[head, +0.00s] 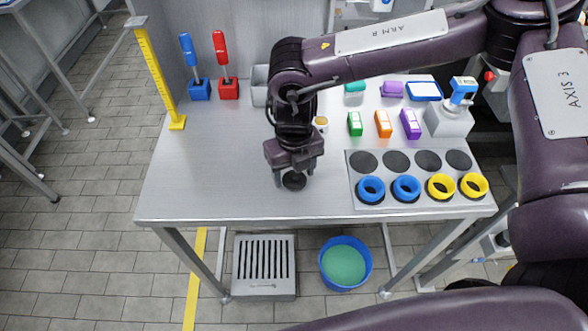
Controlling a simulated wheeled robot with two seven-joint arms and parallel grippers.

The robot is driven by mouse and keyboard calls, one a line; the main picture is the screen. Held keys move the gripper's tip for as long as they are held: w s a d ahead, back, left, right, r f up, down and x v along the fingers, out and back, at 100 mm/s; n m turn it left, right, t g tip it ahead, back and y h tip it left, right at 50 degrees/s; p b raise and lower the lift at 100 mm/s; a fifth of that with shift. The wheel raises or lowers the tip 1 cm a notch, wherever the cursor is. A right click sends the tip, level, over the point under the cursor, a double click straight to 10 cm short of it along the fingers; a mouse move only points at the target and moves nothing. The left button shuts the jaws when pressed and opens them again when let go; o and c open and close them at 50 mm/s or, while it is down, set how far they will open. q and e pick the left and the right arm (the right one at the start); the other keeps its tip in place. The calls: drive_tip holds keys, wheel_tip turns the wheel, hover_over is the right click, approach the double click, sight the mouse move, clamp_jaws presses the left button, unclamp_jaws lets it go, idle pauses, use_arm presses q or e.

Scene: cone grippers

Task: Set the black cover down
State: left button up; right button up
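My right gripper (294,180) points down over the front middle of the table (215,180), left of the grey board. The black cover (294,182) is a dark round disc between its two fingers, which appear to touch its sides. The cover is low over the tabletop; I cannot tell if it touches it. The wrist hides part of the cover's back. My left gripper is not in view.
The grey board (351,183) has dark round spots behind and blue and yellow rings (371,189) in front. Coloured blocks (383,125) stand behind it. Blue and red tools (221,60) and a yellow upright ruler (157,75) stand back left. The table's left front is clear.

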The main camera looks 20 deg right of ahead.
sight(294, 174)
drive_tip(key=shift+o, duration=0.7)
drive_tip(key=shift+r, duration=0.1)
wheel_tip(294, 174, up, 12)
drive_tip(key=b, duration=0.1)
drive_tip(key=shift+b, duration=0.4)
